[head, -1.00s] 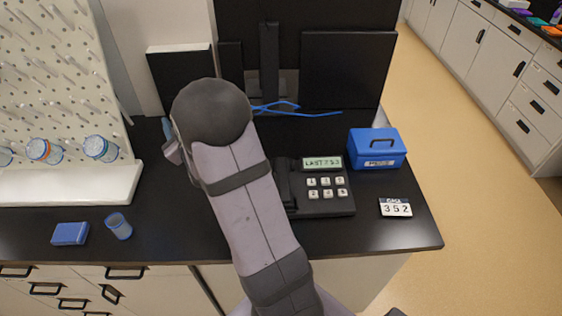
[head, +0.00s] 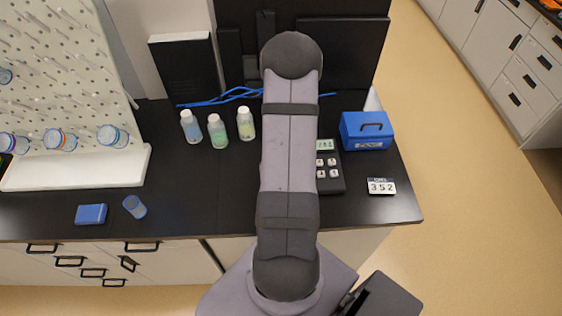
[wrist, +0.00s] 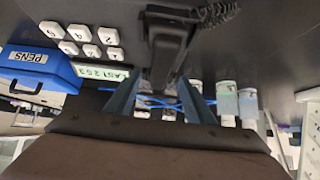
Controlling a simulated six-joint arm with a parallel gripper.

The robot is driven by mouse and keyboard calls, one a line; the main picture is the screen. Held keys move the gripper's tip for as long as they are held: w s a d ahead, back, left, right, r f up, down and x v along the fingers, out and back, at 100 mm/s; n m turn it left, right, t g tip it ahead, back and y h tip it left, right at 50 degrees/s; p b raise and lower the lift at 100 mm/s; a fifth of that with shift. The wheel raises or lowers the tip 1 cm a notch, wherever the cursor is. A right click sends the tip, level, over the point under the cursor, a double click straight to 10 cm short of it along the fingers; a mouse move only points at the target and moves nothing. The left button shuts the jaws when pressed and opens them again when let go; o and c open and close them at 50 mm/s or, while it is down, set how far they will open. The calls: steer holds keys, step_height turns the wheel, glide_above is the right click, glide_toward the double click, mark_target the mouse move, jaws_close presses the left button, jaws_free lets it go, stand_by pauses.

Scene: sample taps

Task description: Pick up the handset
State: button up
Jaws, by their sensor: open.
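The desk phone (head: 331,180) sits on the black counter, partly covered by my arm in the head view. Its white keys (wrist: 92,40) and lit display (wrist: 101,73) show in the wrist view, which is upside down. The dark handset (wrist: 168,38) lies beside the keys, with a coiled cord at its end; my arm hides it in the head view. My gripper (wrist: 159,88) is open and empty. Its two fingers point toward the handset end and appear spread to either side of it. I cannot tell the remaining gap. The gripper is hidden in the head view.
A blue pens box (head: 366,130) and a number plate (head: 381,187) sit right of the phone. Several capped bottles (head: 218,131) stand to the left, with blue cables (head: 215,101) behind. A monitor (head: 342,52) stands at the back. The counter's left front holds a blue block (head: 91,214) and cup (head: 134,206).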

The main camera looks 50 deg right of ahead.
steer(key=shift+f, duration=0.15)
steer(key=b+x, duration=0.1)
steer(key=b, duration=0.3)
steer(key=shift+w+d+f, duration=0.15)
steer(key=b, duration=0.2)
steer(key=shift+w+d+f+b, duration=0.2)
steer(key=shift+f+b, duration=0.1)
steer(key=shift+b, duration=0.1)
steer(key=shift+b, duration=0.6)
steer(key=shift+w+d+f+p, duration=0.1)
steer(key=shift+w+d+p, duration=0.1)
steer(key=shift+p, duration=0.15)
steer(key=shift+x, duration=0.9)
jaws_close()
